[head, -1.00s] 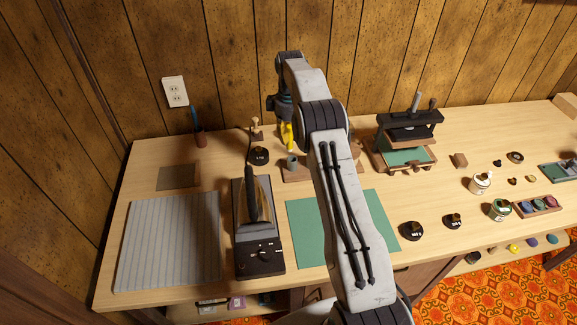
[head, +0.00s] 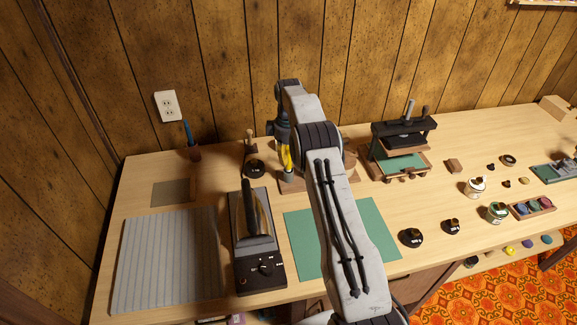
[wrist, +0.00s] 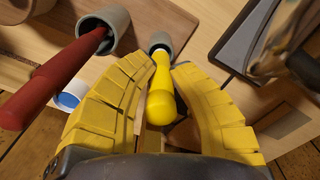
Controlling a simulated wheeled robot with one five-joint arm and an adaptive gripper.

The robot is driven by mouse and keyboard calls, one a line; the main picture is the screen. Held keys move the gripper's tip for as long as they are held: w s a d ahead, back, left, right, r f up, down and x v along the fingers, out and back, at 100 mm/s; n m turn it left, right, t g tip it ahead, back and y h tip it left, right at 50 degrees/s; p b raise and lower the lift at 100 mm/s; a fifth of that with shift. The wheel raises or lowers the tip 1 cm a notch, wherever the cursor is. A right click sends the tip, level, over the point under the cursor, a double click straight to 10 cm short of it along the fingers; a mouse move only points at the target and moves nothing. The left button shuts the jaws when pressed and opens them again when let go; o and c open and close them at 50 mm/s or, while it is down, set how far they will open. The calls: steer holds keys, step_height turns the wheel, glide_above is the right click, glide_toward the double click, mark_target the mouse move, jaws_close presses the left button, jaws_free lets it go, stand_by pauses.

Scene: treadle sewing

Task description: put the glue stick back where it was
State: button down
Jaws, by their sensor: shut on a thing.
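In the head view my gripper (head: 287,160) is pointing down just above the grey cup (head: 288,176), which stands on a wooden base (head: 291,188) near the back of the table. The glue stick cannot be told from the yellow fingers there.
A red-handled tool (wrist: 62,79) leans in another grey cup (wrist: 107,22), close to my left finger in the wrist view. A black weight (head: 254,169), an iron on its stand (head: 258,248) and a press (head: 402,150) are nearby. A green mat (head: 300,235) lies in front.

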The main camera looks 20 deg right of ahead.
mark_target(288, 166)
steer(key=shift+f, duration=1.95)
steer(key=shift+f, duration=0.1)
steer(key=c, duration=1.2)
jaws_free()
